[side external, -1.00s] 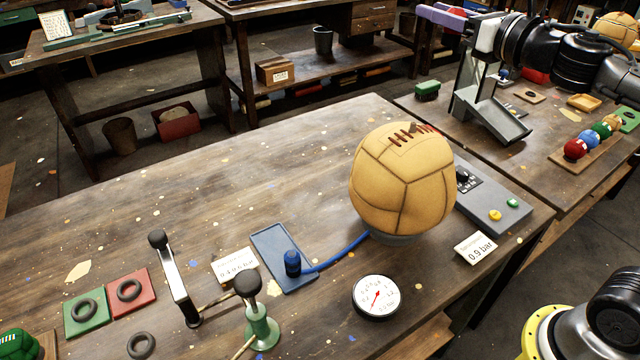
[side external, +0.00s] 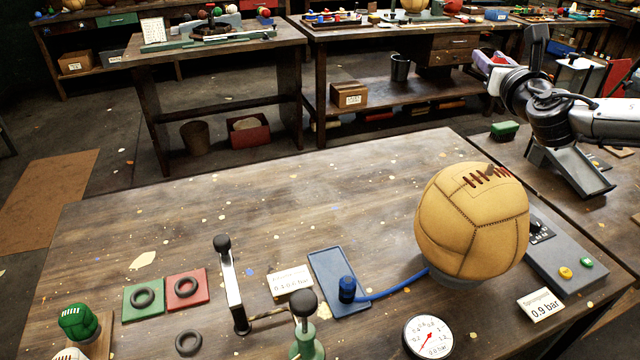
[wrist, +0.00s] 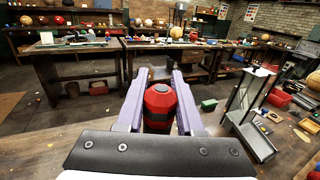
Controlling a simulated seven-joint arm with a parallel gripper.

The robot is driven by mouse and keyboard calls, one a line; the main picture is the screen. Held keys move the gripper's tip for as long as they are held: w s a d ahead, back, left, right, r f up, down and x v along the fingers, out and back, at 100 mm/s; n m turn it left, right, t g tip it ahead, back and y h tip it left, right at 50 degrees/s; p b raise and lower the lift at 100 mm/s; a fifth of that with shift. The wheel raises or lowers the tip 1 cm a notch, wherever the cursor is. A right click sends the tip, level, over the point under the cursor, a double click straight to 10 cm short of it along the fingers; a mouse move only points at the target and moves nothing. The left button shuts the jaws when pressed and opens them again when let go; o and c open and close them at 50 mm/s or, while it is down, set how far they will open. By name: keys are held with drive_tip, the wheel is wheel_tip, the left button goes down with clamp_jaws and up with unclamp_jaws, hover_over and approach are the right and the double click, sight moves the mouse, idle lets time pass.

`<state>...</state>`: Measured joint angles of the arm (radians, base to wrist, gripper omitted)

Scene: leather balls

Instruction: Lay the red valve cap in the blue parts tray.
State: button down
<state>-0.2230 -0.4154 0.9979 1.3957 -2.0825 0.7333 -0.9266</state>
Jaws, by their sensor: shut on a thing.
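The red valve cap (wrist: 161,98) sits between the purple fingers of my gripper (wrist: 158,78) in the wrist view; my gripper is shut on it. In the side view my gripper (side external: 493,64) is at the upper right, high up and beyond the leather ball, partly hidden by my wrist. The blue parts tray (side external: 328,268) lies flat on the near bench, left of the ball and well apart from my gripper. A blue fitting (side external: 347,290) stands at its near right part, with a blue hose running to the ball's base. The tray is not recognisable in the wrist view.
The large tan ball (side external: 472,222) stands between my arm and the tray. A grey control box (side external: 570,258), a pressure gauge (side external: 428,338), a black-knobbed lever (side external: 232,285) and a green-bodied pump (side external: 308,330) surround the tray. The bench behind the tray is clear.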

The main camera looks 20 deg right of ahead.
drive_tip(key=w+a+f+n+y, duration=0.1)
drive_tip(key=w+a+f+y, duration=0.1)
drive_tip(key=w+a+f, duration=0.45)
drive_tip(key=n+t+y, duration=0.1)
drive_tip(key=n+y, duration=0.3)
drive_tip(key=y, duration=0.1)
hover_over(340, 228)
wheel_tip(340, 228, down, 22)
drive_tip(key=shift+f, duration=0.2)
drive_tip(key=shift+t, duration=0.3)
drive_tip(key=shift+f, duration=2.3)
drive_tip(key=shift+f, duration=0.15)
drive_tip(key=c, duration=0.5)
unclamp_jaws()
drive_tip(key=shift+c, duration=0.2)
